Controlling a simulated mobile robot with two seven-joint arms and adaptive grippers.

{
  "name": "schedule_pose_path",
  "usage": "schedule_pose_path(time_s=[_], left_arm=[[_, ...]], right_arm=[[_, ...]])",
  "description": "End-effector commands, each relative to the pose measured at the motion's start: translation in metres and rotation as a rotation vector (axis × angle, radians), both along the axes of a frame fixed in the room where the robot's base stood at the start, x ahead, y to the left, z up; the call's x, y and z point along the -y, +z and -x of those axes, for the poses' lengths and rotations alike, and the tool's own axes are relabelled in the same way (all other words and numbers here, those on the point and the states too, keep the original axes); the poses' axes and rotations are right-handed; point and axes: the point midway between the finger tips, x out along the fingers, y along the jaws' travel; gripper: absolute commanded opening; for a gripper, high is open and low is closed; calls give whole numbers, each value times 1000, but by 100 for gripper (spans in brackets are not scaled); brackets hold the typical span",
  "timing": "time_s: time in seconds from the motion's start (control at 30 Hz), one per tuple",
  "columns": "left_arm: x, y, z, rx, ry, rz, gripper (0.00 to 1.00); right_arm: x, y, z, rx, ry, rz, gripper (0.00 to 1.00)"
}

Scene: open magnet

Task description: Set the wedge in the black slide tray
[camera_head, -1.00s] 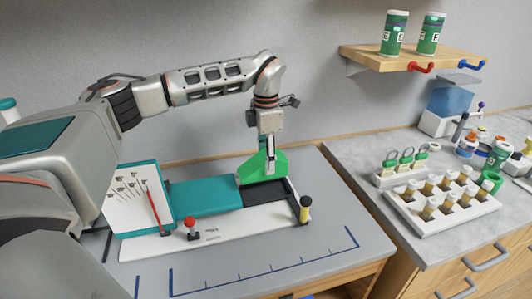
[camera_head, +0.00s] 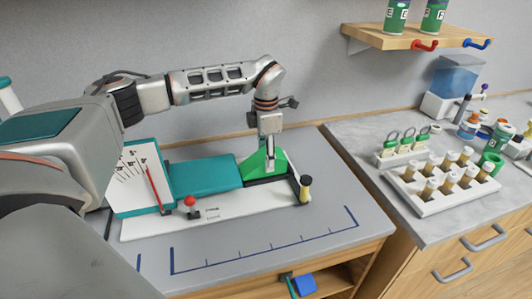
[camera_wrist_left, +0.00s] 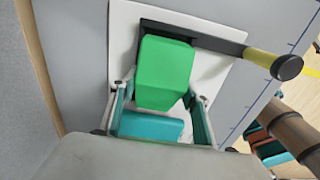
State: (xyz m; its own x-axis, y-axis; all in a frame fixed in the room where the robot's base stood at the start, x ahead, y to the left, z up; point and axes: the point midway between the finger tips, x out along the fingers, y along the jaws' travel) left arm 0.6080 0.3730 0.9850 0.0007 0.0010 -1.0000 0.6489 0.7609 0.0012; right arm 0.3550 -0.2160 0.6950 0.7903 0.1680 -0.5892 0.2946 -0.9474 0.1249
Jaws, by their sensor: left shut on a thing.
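The green wedge (camera_head: 254,165) is upright between the fingers of my left gripper (camera_head: 270,152), which is shut on it. It is over the black slide tray (camera_head: 268,180), beside the right end of the teal block (camera_head: 205,177). Its lower edge is at or very near the tray; I cannot tell whether it rests on the floor of it. In the left wrist view the wedge (camera_wrist_left: 165,72) hides most of the tray, leaving a black rail (camera_wrist_left: 195,34) showing. My right gripper is not in view.
The white base carries a slanted scale panel (camera_head: 138,180) with a red pointer, a red knob (camera_head: 190,202) and a yellow, black-ended handle (camera_head: 305,188). The grey bench in front is clear. A white vial rack (camera_head: 440,190) stands on the right counter.

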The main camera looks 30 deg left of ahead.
Motion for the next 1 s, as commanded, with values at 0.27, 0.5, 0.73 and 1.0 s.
schedule_pose_path(time_s=[0.27,0.5,0.73,1.0], left_arm=[[0,-5,0,0,0,0,23],[0,-5,0,0,0,0,23],[0,-5,0,0,-1,0,23],[0,-6,0,-1,0,0,23]], right_arm=[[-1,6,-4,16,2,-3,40],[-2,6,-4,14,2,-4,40],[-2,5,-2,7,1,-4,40],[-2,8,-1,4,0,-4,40]])
